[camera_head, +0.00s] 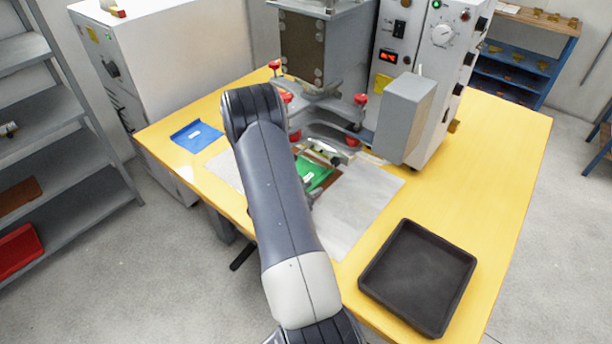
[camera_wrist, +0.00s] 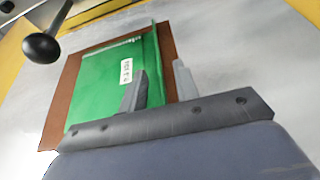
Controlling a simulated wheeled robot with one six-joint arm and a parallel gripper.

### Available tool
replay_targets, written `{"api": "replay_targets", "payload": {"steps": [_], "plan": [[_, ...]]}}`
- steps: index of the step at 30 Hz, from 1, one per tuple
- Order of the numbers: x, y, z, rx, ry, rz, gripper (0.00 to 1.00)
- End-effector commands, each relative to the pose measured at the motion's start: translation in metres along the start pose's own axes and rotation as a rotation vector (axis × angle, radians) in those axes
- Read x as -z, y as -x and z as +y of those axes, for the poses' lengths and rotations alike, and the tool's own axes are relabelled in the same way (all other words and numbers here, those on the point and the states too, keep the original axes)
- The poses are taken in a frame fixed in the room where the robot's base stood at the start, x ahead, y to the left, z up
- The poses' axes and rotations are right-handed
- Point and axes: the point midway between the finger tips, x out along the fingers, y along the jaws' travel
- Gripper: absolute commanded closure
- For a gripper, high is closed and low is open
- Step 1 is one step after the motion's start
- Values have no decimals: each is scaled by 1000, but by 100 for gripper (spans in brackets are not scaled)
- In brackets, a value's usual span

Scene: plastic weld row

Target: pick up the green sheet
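The green sheet (camera_wrist: 102,78) has a white label and lies on a brown pad (camera_wrist: 60,115) in the wrist view. Its right side shows a raised green edge. My gripper (camera_wrist: 160,72) is open, with one finger in front of the green face and the other just right of the raised edge. The edge is between the fingers, with a gap visible to the right finger. In the head view the green sheet (camera_head: 318,170) is partly hidden by my arm, on the press's grey work area. My fingers are mostly hidden there.
The press with red knobs (camera_head: 360,99) and a grey box (camera_head: 405,118) stands close behind the sheet. A black ball knob (camera_wrist: 42,47) is near in the wrist view. A blue sheet (camera_head: 190,138) lies left, and an empty black tray (camera_head: 372,283) sits front right on the yellow table (camera_head: 480,190).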

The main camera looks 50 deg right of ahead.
Motion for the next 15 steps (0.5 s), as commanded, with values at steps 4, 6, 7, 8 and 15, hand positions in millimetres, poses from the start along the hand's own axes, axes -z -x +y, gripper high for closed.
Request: {"api": "replay_targets", "payload": {"steps": [4, 6, 7, 8, 15], "plan": [[0, 0, 0, 0, 0, 0, 78], [0, 0, 0, 0, 0, 0, 83], [0, 0, 0, 0, 0, 0, 86], [0, 0, 0, 0, 0, 0, 88], [0, 0, 0, 0, 0, 0, 100]]}}
